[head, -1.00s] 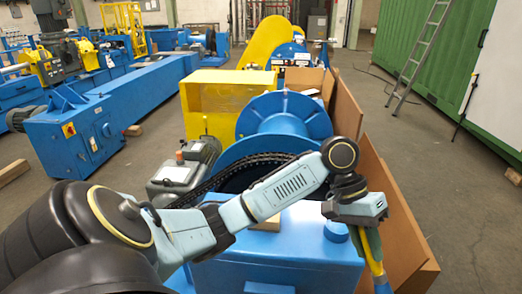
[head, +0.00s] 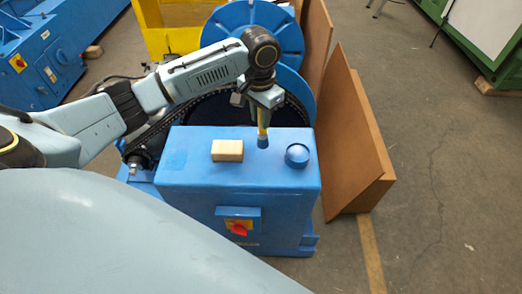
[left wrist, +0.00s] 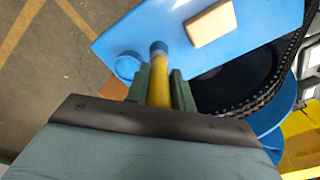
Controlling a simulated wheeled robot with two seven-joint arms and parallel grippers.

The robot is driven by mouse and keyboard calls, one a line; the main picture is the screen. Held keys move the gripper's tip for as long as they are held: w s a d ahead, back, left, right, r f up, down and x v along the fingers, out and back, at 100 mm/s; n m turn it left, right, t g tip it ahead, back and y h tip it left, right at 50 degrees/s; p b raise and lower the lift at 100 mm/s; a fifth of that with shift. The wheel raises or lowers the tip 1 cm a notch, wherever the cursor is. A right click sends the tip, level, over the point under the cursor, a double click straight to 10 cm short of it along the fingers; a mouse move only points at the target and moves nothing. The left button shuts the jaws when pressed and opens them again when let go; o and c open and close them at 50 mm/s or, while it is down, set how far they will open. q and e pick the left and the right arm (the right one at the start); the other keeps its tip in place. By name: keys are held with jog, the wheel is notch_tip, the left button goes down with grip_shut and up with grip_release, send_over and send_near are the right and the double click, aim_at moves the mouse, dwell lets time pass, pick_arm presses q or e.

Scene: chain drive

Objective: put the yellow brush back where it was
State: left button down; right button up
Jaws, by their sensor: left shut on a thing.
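The yellow brush (head: 262,124) has a yellow handle and a blue end. My left gripper (head: 263,107) is shut on the handle and holds the brush upright, blue end down, over the back part of the blue box top (head: 190,165). In the left wrist view the brush (left wrist: 160,88) sits between the green fingers of the gripper (left wrist: 161,85). I cannot tell whether the blue end touches the top. My right gripper is not in view.
A cream block (head: 227,150) lies on the box top, left of the brush. A round blue knob (head: 298,155) is to its right. A red switch (head: 238,228) is on the front. The chain (head: 160,125) and wheel are behind; brown boards (head: 352,135) stand at right.

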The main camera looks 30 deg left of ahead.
aim_at(260, 140)
pick_arm(q)
notch_tip(260, 140, down, 5)
jog(key=shift+f, duration=2.3)
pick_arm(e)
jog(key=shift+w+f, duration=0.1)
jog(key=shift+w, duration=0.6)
pick_arm(q)
jog(key=c, duration=1.2)
grip_release()
jog(key=shift+f, duration=0.1)
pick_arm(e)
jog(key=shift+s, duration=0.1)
pick_arm(q)
notch_tip(260, 140, up, 12)
jog(key=shift+r, duration=0.2)
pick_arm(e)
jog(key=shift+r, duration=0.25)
pick_arm(q)
jog(key=shift+s+f, duration=0.1)
jog(key=shift+f, duration=0.05)
